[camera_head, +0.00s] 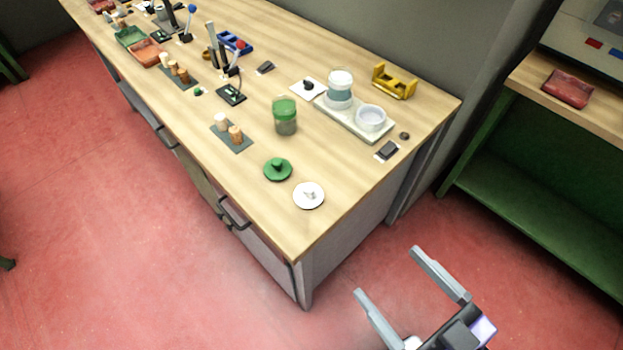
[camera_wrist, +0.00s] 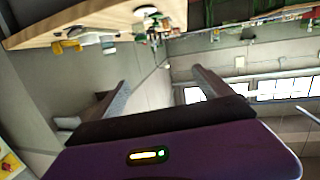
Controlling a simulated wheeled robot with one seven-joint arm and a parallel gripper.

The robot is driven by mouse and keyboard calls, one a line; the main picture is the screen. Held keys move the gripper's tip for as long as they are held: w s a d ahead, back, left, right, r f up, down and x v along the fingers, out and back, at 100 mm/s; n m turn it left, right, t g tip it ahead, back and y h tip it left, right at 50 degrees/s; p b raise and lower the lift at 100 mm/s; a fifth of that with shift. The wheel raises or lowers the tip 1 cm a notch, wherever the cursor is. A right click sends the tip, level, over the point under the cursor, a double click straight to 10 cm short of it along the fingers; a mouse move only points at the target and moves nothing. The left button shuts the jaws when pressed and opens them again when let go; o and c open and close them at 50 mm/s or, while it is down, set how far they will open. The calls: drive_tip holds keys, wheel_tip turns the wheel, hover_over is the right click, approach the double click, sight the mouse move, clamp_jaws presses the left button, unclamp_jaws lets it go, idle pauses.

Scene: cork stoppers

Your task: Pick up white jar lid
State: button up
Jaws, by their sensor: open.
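The white jar lid (camera_head: 308,195) lies flat on the wooden table near its front corner, with a small knob on top. A green lid (camera_head: 277,169) lies beside it, further back and to the left, apart from it. My gripper (camera_head: 394,283) is open and empty, out past the table's corner over the red floor, to the lower right of the white lid. In the wrist view my gripper (camera_wrist: 158,82) has its two fingers spread with nothing between them.
A green jar (camera_head: 285,115) and a grey pad (camera_head: 231,136) with corks stand behind the lids. A tray (camera_head: 352,124) holds a white jar and a bowl. A yellow holder (camera_head: 394,81) stands at the back. A green shelf bench (camera_head: 540,190) is at the right.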

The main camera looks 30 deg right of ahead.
drive_tip(key=w+d+r+t, duration=0.2)
drive_tip(key=w+r, duration=0.3)
drive_tip(key=w, duration=0.4)
drive_tip(key=w+d+r+n+t+h+b, duration=0.15)
drive_tip(key=w+r, duration=0.25)
drive_tip(key=w, duration=0.4)
drive_tip(key=w+d+r+t, duration=0.2)
drive_tip(key=w+r, duration=0.3)
drive_tip(key=w, duration=0.4)
drive_tip(key=w+d+r+m+g+h, duration=0.3)
drive_tip(key=w+d+m+h, duration=0.25)
drive_tip(key=m, duration=0.25)
drive_tip(key=w+d+r+m+g+h, duration=0.3)
drive_tip(key=w+d+m+h, duration=0.25)
drive_tip(key=d+m, duration=0.2)
drive_tip(key=m+g+y+b, duration=0.2)
drive_tip(key=m+g+y, duration=0.9)
drive_tip(key=m+g, duration=0.6)
hover_over(309, 189)
drive_tip(key=shift+m+t, duration=0.45)
drive_tip(key=shift+m, duration=0.15)
wheel_tip(309, 189, down, 25)
drive_tip(key=shift+f, duration=0.1)
drive_tip(key=shift+a, duration=0.1)
drive_tip(key=shift+m, duration=0.3)
drive_tip(key=shift+f+p, duration=0.9)
drive_tip(key=shift+f, duration=3)
drive_tip(key=c, duration=1.4)
